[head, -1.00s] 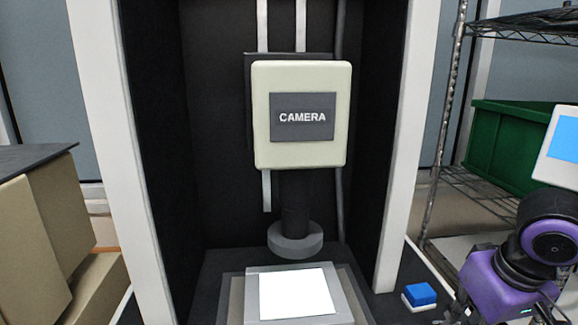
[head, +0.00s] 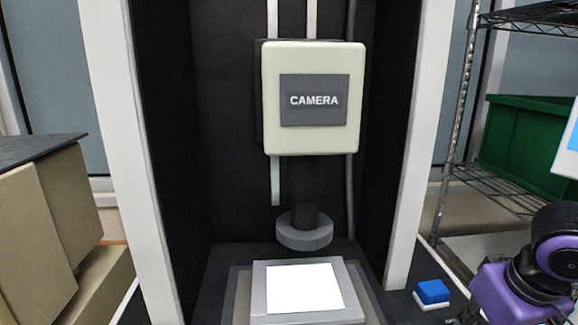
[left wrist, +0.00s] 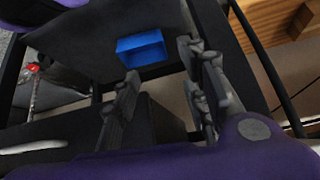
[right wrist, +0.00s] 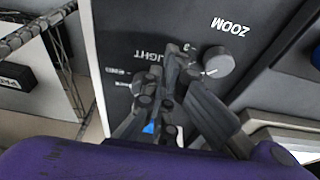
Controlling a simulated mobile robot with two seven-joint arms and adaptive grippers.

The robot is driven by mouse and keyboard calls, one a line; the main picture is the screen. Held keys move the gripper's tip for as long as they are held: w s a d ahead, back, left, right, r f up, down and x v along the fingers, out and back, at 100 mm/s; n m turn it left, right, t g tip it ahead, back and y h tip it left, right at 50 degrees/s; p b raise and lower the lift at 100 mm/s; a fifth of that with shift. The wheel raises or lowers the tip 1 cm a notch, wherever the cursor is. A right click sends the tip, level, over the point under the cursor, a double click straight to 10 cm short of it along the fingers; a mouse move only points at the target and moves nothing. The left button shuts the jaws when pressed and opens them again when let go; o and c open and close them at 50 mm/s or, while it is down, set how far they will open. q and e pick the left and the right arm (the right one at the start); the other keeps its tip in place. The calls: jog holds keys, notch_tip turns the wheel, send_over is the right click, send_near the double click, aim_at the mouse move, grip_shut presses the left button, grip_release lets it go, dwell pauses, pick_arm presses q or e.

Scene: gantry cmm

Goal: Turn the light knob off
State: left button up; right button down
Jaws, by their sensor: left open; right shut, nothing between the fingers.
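In the right wrist view a dark panel (right wrist: 128,32) carries the white labels LIGHT (right wrist: 147,57) and ZOOM. A grey round knob (right wrist: 218,61) sits beside the ZOOM label. The light knob cannot be made out clearly; my fingers cover the area by the LIGHT label. My right gripper (right wrist: 172,55) is shut and empty, its tips in front of the panel by that label. Contact cannot be told. In the head view the stage plate (head: 304,290) glows bright white. My left gripper (left wrist: 160,66) is open and empty, seen only in the left wrist view.
The box marked CAMERA (head: 312,135) hangs above the stage between white posts. A blue button (head: 432,291) is right of the stage. A wire rack (head: 448,130) with a green bin (head: 520,140) stands at right. Beige boxes (head: 70,200) stand at left. A blue box (left wrist: 142,50) lies beyond my left fingers.

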jog(key=shift+d, duration=0.45)
jog(key=shift+d+p, duration=0.15)
jog(key=shift+p, duration=0.15)
jog(key=shift+d+f, duration=0.1)
jog(key=shift+d, duration=0.8)
